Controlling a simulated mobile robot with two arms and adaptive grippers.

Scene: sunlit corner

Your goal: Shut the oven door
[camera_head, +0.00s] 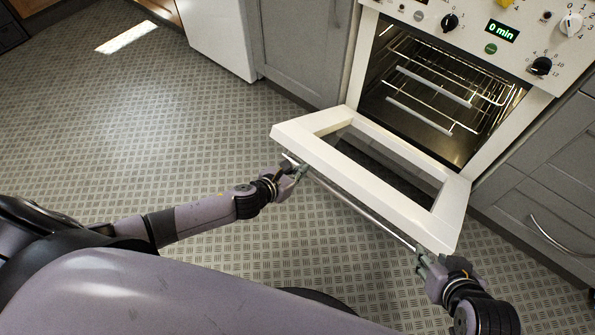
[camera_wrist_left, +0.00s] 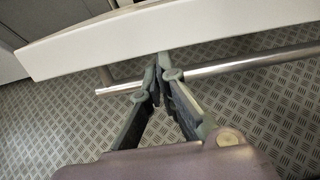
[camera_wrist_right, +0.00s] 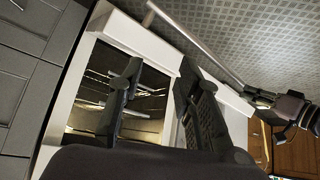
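The white oven door (camera_head: 300,130) hangs open, tilted down and outward from the oven, with a glass window and a metal bar handle (camera_head: 350,200) along its outer edge. My left gripper (camera_head: 293,174) is at the handle's left end. In the left wrist view, its fingertips (camera_wrist_left: 160,68) are together and overlap the handle (camera_wrist_left: 240,62); whether they touch it is unclear. My right gripper (camera_head: 425,262) is near the handle's right end. In the right wrist view, its fingers (camera_wrist_right: 160,92) are apart with nothing visibly held between them, and the handle (camera_wrist_right: 195,42) runs beyond them.
The oven cavity (camera_head: 430,90) holds wire racks (camera_head: 440,85). Control knobs and a timer (camera_head: 502,31) sit above it. Grey cabinets (camera_head: 302,45) and drawers (camera_head: 555,190) flank the oven. The patterned floor (camera_head: 150,130) is clear at the left.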

